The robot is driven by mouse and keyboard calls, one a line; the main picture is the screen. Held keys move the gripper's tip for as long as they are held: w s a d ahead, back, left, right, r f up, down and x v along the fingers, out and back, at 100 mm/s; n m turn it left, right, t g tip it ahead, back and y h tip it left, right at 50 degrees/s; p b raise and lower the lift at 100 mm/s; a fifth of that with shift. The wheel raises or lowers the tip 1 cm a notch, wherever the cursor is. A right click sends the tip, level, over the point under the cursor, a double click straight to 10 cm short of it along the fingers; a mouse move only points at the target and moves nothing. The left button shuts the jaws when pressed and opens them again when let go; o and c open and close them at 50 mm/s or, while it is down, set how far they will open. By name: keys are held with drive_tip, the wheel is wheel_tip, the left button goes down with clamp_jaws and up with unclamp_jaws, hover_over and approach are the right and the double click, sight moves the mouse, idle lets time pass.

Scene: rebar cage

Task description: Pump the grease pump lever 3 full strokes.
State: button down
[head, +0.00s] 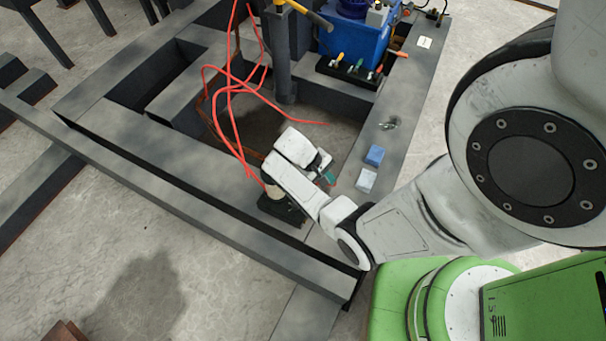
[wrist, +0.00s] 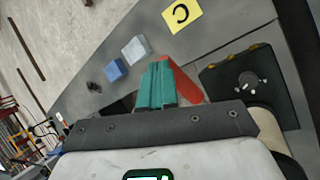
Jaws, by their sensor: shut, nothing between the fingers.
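My gripper (head: 328,175) has teal fingers, which show pressed together and empty in the wrist view (wrist: 156,84). A red bar (wrist: 184,84), which looks like the pump lever, lies just behind and right of the fingertips; I cannot tell if they touch. The likely grease pump shows in the head view as a dark base (head: 284,210) with a pale cylinder, partly hidden by my arm. In the wrist view its dark body (wrist: 285,100) with a round fitting stands right of the fingers, and a pale cylinder (wrist: 268,128) shows below it.
A blue block (head: 374,155) and a pale block (head: 366,180) sit on the grey frame beam right of my gripper. Red hoses (head: 232,110) loop over the frame's left. A blue unit (head: 352,42) with coloured handles and a yellow-handled post (head: 283,60) stand at the back.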

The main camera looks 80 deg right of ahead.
idle(0.3)
drive_tip(key=shift+s+a+f, duration=0.1)
drive_tip(key=shift+s+f, duration=0.25)
drive_tip(key=shift+f, duration=0.25)
drive_tip(key=shift+s+f+b, duration=0.35)
drive_tip(key=shift+f+b, duration=0.1)
drive_tip(key=shift+f, duration=0.15)
drive_tip(key=shift+a+f, duration=0.1)
drive_tip(key=shift+s+f+b, duration=0.3)
drive_tip(key=shift+f, duration=0.35)
drive_tip(key=shift+s+a+f+b, duration=0.1)
drive_tip(key=shift+s+f+b, duration=0.25)
drive_tip(key=shift+f, duration=0.2)
